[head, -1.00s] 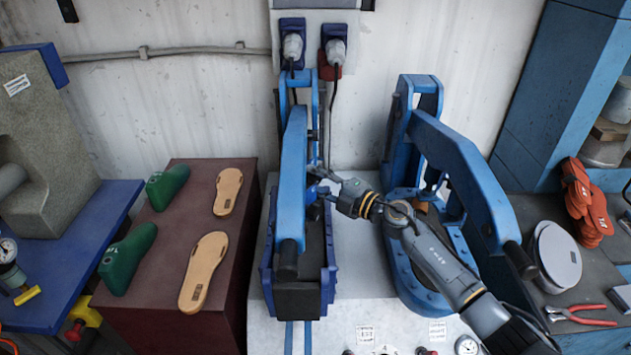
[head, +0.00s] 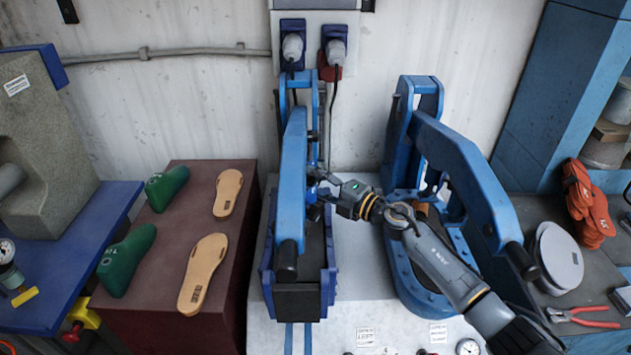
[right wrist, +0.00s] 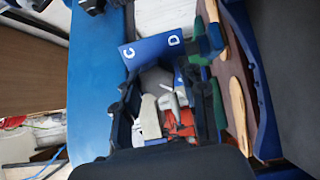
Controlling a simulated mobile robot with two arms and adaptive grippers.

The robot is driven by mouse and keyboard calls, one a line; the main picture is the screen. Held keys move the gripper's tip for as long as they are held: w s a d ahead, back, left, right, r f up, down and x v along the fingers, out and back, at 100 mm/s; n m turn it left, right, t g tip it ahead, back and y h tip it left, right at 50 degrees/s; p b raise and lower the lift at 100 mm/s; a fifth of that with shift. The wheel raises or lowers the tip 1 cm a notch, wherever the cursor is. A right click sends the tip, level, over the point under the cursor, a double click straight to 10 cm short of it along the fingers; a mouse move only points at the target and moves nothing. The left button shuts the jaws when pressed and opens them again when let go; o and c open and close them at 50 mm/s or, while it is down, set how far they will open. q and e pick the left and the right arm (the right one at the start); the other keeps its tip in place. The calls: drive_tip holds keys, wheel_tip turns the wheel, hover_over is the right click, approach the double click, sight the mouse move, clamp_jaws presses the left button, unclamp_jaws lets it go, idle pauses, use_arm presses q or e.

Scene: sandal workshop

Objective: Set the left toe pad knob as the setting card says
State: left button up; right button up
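The left press has a long blue lever arm (head: 293,185) over a dark pad in a blue trough (head: 328,285). My right gripper (head: 321,186) is close to the right side of that arm, near its middle. In the right wrist view its dark fingers (right wrist: 163,112) stand apart. A blue plate (right wrist: 150,52) with white letters C and D is just beyond them. I cannot make out the knob or its pointer clearly. Small white cards (head: 366,337) are on the bench front; one reads LEFT, the rest is too small. My left gripper is not in view.
The right press (head: 465,170) stands close beside my right arm. Two tan soles (head: 203,270) and two green lasts (head: 127,262) lie on the dark red box at left. Red-handled pliers (head: 585,316) lie at right. The light bench between the presses is partly clear.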

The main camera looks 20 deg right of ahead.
drive_tip(key=shift+o, duration=0.5)
drive_tip(key=v, duration=0.8)
